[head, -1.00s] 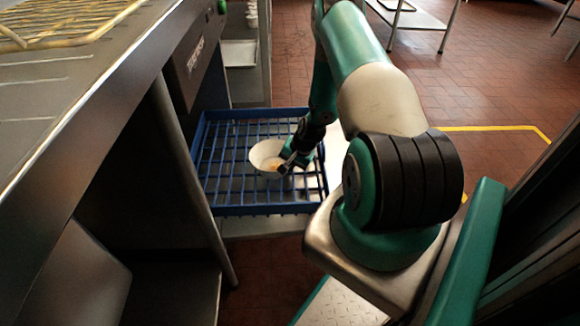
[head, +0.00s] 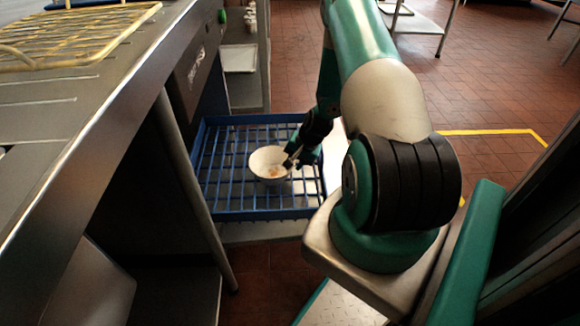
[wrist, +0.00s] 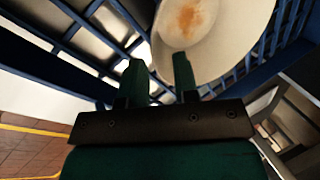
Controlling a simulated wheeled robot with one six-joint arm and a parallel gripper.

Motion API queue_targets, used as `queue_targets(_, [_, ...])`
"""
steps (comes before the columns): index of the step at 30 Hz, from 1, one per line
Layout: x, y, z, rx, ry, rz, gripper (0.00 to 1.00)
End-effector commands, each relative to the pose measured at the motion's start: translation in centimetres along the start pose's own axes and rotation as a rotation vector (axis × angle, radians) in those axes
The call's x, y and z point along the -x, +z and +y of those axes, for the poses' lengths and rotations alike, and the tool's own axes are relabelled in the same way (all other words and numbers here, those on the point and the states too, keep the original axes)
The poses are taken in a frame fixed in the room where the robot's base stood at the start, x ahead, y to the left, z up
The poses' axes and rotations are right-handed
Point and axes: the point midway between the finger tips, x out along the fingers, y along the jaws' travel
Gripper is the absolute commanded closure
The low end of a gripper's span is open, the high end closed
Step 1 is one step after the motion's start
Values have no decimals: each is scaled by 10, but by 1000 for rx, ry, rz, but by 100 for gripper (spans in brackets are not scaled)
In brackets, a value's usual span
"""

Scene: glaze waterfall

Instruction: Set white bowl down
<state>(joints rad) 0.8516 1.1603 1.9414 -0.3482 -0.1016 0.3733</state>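The white bowl (head: 266,165) sits upright in the blue wire-grid rack (head: 212,200), near its middle, with a brownish-orange stain inside. The bowl also shows at the top of the wrist view (wrist: 225,40). My gripper (head: 289,161) is at the bowl's right rim. In the wrist view the two green fingers of my gripper (wrist: 159,70) stand apart, one outside the bowl and one over its inside, with a gap around the rim. I cannot see any finger pressing on the bowl. The bowl's underside is hidden.
A steel counter (head: 110,95) with a yellowish wire rack (head: 75,40) runs along the left, above the blue rack. A counter leg (head: 195,190) stands close to the rack's left side. Open tiled floor (head: 480,80) lies to the right, beyond my arm.

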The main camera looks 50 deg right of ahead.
Motion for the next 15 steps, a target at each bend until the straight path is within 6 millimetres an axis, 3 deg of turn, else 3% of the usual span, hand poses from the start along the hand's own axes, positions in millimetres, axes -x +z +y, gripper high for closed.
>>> queue_targets(1, [16, -1, -2, -1, -1, 2, 72])
queue_targets(6, [47, 0, -1, -1, 0, 1, 72])
queue_targets(15, [65, 0, 0, -1, 1, -1, 72])
